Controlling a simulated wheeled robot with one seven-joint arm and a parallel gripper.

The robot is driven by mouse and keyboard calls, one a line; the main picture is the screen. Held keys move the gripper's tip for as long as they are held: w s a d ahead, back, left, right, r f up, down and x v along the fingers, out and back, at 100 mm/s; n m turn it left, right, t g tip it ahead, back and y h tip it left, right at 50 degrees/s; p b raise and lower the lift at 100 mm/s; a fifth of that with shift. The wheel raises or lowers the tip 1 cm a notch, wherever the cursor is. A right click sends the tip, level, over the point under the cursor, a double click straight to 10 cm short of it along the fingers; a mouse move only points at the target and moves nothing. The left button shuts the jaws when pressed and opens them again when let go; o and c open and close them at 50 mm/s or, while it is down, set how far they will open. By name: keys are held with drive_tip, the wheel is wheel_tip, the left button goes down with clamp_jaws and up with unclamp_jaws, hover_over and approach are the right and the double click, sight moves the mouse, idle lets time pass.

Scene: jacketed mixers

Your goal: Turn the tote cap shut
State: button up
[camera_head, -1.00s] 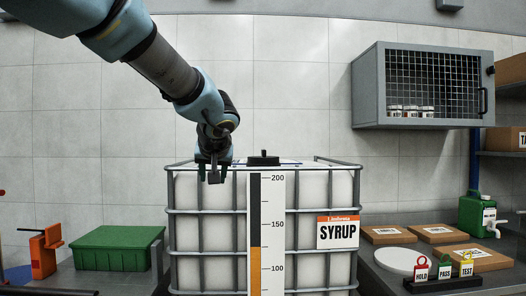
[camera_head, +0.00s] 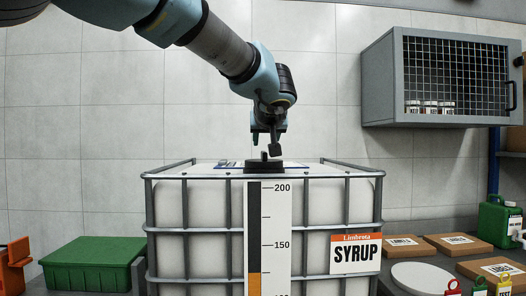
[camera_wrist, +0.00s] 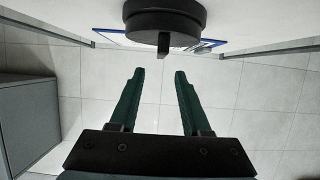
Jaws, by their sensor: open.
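The black tote cap (camera_head: 263,164) sits on top of the white caged tote (camera_head: 215,205), which bears a SYRUP label. A short raised handle stands up from the cap's middle. My gripper (camera_head: 268,140) is just above and slightly behind or beside the cap, pointing down, open and empty. In the wrist view the round cap (camera_wrist: 165,20) is at the top, with its handle bar pointing toward the gap between the green fingers of my gripper (camera_wrist: 158,72). The fingers appear apart from the handle.
A blue-edged sheet (camera_wrist: 112,38) lies on the tote top by the cap. Metal cage rails (camera_head: 350,168) rim the tote. A wall cabinet (camera_head: 440,78) hangs at right. A green bin (camera_head: 92,264) stands at left; boxes and a green jug (camera_head: 498,222) stand at right.

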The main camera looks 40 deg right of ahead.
drive_tip(key=p+x, duration=0.3)
drive_tip(key=x, duration=0.5)
drive_tip(key=shift+w+d+p, duration=0.15)
drive_tip(key=shift+w+p, duration=0.05)
drive_tip(key=shift+p, duration=0.1)
drive_tip(key=shift+w+d+f, duration=0.2)
drive_tip(key=shift+w+f, duration=0.1)
clamp_jaws()
